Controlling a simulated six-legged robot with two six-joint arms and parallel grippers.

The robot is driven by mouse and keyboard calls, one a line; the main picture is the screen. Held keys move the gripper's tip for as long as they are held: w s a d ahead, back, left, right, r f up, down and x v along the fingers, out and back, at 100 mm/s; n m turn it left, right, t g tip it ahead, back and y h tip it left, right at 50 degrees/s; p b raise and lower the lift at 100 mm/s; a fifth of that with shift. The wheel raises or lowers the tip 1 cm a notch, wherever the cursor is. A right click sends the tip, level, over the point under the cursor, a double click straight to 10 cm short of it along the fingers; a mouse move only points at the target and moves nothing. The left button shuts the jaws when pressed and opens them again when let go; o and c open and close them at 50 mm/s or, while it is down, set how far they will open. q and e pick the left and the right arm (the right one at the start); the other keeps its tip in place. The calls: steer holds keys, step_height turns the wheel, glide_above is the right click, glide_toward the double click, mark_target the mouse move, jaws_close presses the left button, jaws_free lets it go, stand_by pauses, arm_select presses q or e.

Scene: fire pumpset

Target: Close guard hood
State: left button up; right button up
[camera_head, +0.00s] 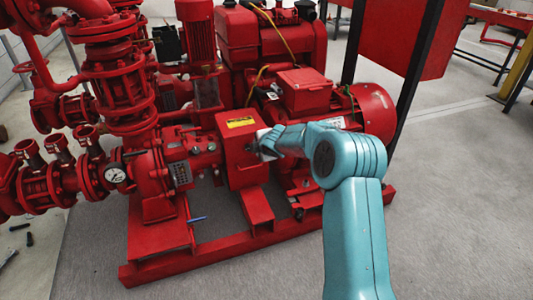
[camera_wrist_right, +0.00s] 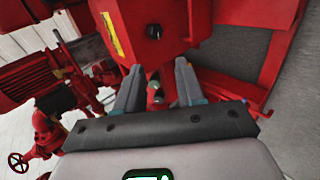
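The guard hood (camera_head: 241,155) is a red box with a yellow label on its upper face, between the pump and the motor in the head view. It also fills the top of the right wrist view (camera_wrist_right: 178,18), with a dark round knob or hole on its face. I cannot tell from these frames whether it is fully closed. My right gripper (camera_head: 262,146) is at the hood's right side, its fingers partly hidden by my wrist. In the wrist view, my right gripper's fingers (camera_wrist_right: 157,80) are spread apart, with small red and dark parts visible between them. My left gripper is not in view.
The red motor (camera_head: 372,112) lies right of the hood. The pump with its gauge (camera_head: 115,174) and pipes is at the left. A red base frame (camera_head: 165,268) runs below. A red panel on dark posts (camera_head: 400,35) stands behind right. Grey floor is clear at right.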

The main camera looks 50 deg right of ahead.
steer(key=v, duration=0.9)
steer(key=shift+w, duration=0.1)
